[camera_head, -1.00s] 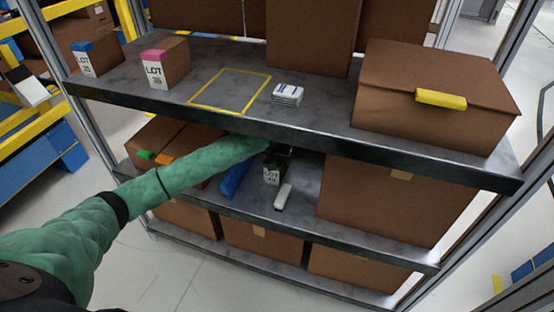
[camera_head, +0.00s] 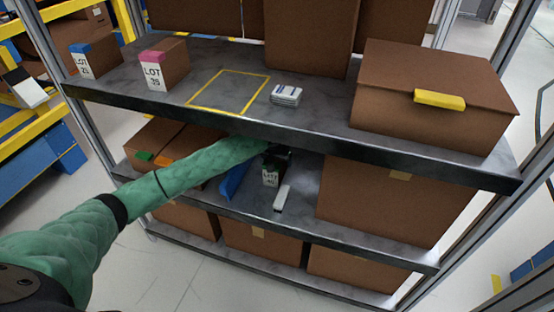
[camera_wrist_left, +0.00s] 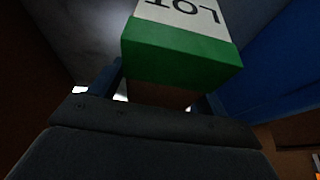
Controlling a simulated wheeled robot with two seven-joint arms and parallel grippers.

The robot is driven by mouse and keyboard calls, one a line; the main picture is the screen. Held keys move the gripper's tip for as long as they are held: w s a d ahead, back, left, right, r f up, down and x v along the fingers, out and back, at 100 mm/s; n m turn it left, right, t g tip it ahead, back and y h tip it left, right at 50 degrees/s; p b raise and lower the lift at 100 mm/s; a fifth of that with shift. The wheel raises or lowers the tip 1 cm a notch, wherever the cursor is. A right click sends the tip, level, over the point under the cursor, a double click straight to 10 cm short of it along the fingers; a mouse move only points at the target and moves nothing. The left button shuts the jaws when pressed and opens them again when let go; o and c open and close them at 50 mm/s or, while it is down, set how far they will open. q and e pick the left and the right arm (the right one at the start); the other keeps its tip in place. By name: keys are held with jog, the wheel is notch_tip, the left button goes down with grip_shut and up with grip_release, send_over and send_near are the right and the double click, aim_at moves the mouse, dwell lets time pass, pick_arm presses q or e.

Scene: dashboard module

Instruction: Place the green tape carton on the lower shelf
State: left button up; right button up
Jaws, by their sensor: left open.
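The green tape carton (camera_head: 270,173) is a small brown box with a green band and a white LOT label. It stands on the lower shelf (camera_head: 250,205), under the upper shelf's front edge. In the left wrist view the carton (camera_wrist_left: 182,50) is close ahead, its green band facing me. My left gripper (camera_wrist_left: 163,88) is open, with a finger on either side of the carton's near end. I cannot tell whether the fingers touch it. In the head view my left gripper (camera_head: 279,150) is mostly hidden in shadow under the upper shelf. My right gripper is not in view.
A blue item (camera_head: 235,180) stands left of the carton and a white item (camera_head: 282,198) lies in front of it. A large brown box (camera_head: 385,205) fills the right. The upper shelf (camera_head: 330,122) holds a pink-taped carton (camera_head: 163,64) and an empty yellow outline (camera_head: 228,91).

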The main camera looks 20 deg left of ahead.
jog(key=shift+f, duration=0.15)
pick_arm(q)
jog(key=v, duration=0.6)
jog(key=shift+s+r, duration=0.15)
jog(key=shift+r, duration=0.2)
jog(key=shift+s+r, duration=0.2)
jog(key=shift+r, duration=0.25)
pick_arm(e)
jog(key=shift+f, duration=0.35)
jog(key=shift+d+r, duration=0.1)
